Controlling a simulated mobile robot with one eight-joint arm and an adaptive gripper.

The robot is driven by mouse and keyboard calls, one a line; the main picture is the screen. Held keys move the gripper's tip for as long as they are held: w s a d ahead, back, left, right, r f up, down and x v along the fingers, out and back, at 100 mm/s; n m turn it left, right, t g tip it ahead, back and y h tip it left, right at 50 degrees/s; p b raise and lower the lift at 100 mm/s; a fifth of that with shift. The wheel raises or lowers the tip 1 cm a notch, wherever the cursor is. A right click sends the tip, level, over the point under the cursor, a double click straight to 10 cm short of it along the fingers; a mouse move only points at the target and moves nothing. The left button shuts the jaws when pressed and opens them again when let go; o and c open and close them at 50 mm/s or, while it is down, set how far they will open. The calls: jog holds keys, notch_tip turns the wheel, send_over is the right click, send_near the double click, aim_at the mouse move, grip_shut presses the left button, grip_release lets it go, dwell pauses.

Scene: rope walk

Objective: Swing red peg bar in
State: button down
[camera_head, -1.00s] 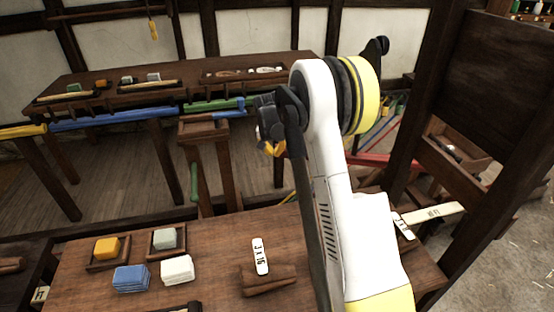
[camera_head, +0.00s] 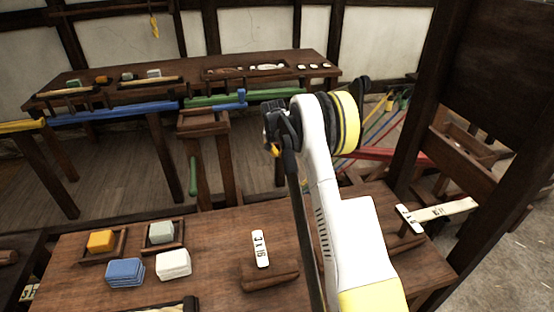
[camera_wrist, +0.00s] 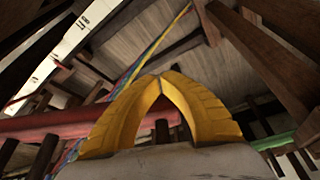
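The red peg bar (camera_head: 385,155) shows in the head view behind my arm, running out toward the right-hand post. Its left part is hidden by my arm. In the wrist view a red bar (camera_wrist: 50,124) crosses behind my gripper (camera_wrist: 160,80) on the left and continues behind the fingers. The yellow fingers meet at their tips, and nothing shows between them. I cannot tell how far the bar is from the fingers. In the head view my gripper (camera_head: 273,149) is small and mostly hidden by the wrist.
A blue bar (camera_head: 115,115) and a green bar (camera_head: 215,101) lie along the far bench (camera_head: 190,72). A near table (camera_head: 210,240) holds coloured blocks and a label. A dark post (camera_head: 415,100) and a white label board (camera_head: 440,212) stand right. Coloured ropes (camera_head: 380,120) run behind my arm.

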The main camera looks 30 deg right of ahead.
jog(key=shift+w+d, duration=0.2)
jog(key=shift+w, duration=0.05)
jog(key=shift+m, duration=0.6)
jog(key=w+d, duration=0.1)
jog(key=w, duration=0.1)
jog(key=w+d+p, duration=0.1)
jog(key=w+d, duration=0.1)
jog(key=shift+w+d, duration=0.2)
jog(key=shift+w+d+g+h+p, duration=0.3)
jog(key=shift+w+d, duration=0.2)
jog(key=shift+d, duration=0.05)
jog(key=shift+a, duration=0.1)
